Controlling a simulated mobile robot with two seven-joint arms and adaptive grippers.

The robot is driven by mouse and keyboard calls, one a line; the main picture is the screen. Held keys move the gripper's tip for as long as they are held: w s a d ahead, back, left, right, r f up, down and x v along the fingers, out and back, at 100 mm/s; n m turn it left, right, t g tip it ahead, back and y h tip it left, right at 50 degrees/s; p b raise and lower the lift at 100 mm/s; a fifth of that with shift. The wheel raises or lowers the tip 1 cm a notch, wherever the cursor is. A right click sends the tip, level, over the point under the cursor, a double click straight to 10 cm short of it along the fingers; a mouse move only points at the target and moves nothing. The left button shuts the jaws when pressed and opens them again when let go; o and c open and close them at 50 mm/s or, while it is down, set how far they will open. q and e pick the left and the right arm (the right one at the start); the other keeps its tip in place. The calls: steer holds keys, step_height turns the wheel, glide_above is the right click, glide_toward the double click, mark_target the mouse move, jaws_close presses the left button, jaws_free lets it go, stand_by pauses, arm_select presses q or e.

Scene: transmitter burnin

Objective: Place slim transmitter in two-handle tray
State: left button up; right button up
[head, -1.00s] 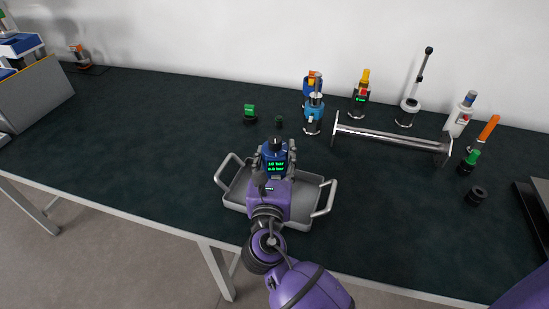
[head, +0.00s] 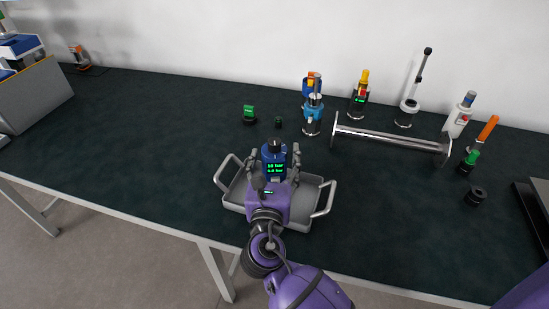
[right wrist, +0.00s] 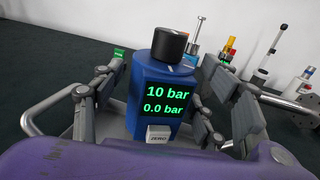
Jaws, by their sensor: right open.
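The blue transmitter (head: 274,161), which I take as the slim one, has a black top cap and a green readout. It stands upright at the two-handle tray, and my arm hides its foot in the head view. The grey two-handle tray (head: 312,190) lies near the table's front edge. My right gripper (head: 282,157) is open, with its fingers on either side of the transmitter. In the right wrist view the transmitter (right wrist: 160,95) reads 10 bar and 0.0 bar, with visible gaps to both fingers. My left gripper is out of view.
Behind the tray stand a green-topped piece (head: 249,114), a small dark knob (head: 278,122) and a light-blue instrument (head: 313,118). A metal flanged bar (head: 390,138) and several other instruments stand at the right. The table's left half is largely clear.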

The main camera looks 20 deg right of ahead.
steer(key=b+v, duration=0.1)
steer(key=v, duration=1)
steer(key=shift+s, duration=0.3)
